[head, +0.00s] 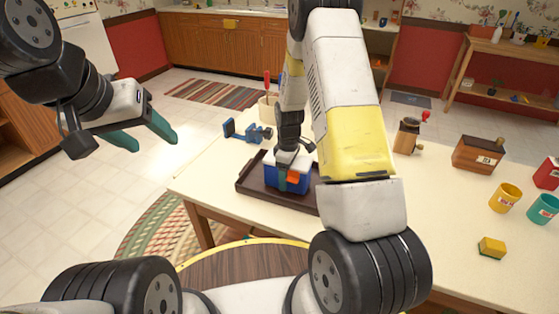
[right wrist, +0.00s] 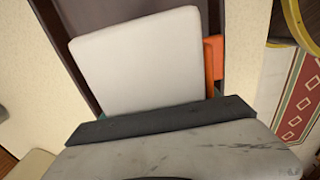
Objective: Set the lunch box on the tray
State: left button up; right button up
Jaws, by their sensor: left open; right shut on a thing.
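The lunch box (head: 286,181) is blue with a white lid and an orange latch. In the head view it is over the dark brown tray (head: 254,189), within its rim; I cannot tell whether its base touches the tray. My right gripper (head: 290,166) is shut on the lunch box from above, and my right arm hides part of the tray. In the right wrist view the white lid of the lunch box (right wrist: 140,62) fills the middle, with the orange latch beside it. My left gripper (head: 156,143) is open and empty, away to the left over the floor.
On the pale table, a blue clamp-like tool (head: 246,131) lies behind the tray. A grinder (head: 408,136), a wooden box (head: 478,155), yellow and teal mugs (head: 505,198) and a yellow sponge (head: 492,247) stand to the right. The table between my right arm and these is mostly clear.

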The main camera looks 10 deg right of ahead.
jog(key=shift+f, duration=0.25)
jog(key=o, duration=1.5)
jog(key=shift+o, duration=0.2)
notch_tip(320, 180, up, 12)
jog(key=s+r+m+t, duration=0.2)
jog(key=s+r+m, duration=0.15)
jog(key=r, duration=0.75)
jog(key=s+a+r+m+t+y, duration=0.1)
jog(key=s+r+m+t, duration=0.1)
jog(key=s+r, duration=0.4)
jog(key=s+r+m+t+y, duration=0.1)
jog(key=s+r+m, duration=0.4)
jog(key=s, duration=0.9)
jog(key=shift+s+a+r+t, duration=0.35)
jog(key=shift+r+t, duration=0.25)
jog(key=shift+r, duration=0.65)
